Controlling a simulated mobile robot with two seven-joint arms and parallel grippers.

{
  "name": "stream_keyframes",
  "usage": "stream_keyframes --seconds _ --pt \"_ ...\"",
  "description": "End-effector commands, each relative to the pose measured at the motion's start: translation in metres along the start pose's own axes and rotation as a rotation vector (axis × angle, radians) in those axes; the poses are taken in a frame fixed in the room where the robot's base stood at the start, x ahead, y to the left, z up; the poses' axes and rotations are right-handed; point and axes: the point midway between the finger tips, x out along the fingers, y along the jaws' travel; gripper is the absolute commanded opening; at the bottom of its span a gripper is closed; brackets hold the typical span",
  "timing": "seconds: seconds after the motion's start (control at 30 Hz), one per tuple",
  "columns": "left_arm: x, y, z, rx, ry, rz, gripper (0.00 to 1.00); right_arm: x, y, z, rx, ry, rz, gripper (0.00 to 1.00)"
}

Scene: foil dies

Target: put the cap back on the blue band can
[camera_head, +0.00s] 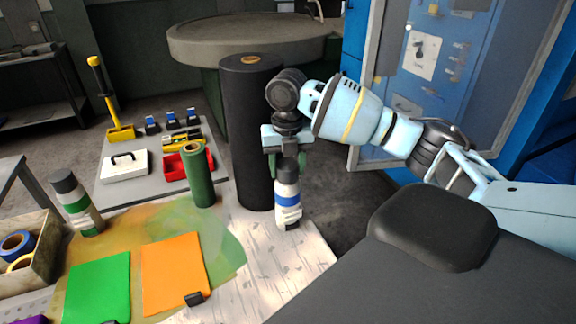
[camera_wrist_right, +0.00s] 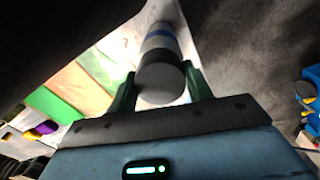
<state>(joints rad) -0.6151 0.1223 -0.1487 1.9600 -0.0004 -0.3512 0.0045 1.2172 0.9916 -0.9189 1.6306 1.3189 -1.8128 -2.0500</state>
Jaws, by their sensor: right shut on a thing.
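The blue band can (camera_head: 288,202) stands upright near the right end of the pale wooden tabletop. It is white with a blue band, which also shows in the right wrist view (camera_wrist_right: 160,42). The grey cap (camera_head: 287,173) is at the top of the can, in line with it; no gap shows, but I cannot tell if it is fully seated. My right gripper (camera_head: 287,163) points down from above, its green fingers shut on the sides of the cap, which also shows in the right wrist view (camera_wrist_right: 160,82). My left gripper is not in view.
A tall black roll (camera_head: 250,130) stands close behind and left of the can, with a green roll (camera_head: 198,175) farther left. A green-banded can (camera_head: 77,203) stands at the left. Green (camera_head: 98,288) and orange (camera_head: 175,272) sheets lie in front.

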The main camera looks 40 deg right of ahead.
Motion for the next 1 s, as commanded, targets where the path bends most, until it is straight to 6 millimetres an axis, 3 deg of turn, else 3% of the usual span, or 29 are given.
stream_keyframes --seconds 1.0 --pt "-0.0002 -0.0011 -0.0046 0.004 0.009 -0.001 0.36 0.0032 -0.0001 0.0001 0.000 0.001 0.000 0.29"
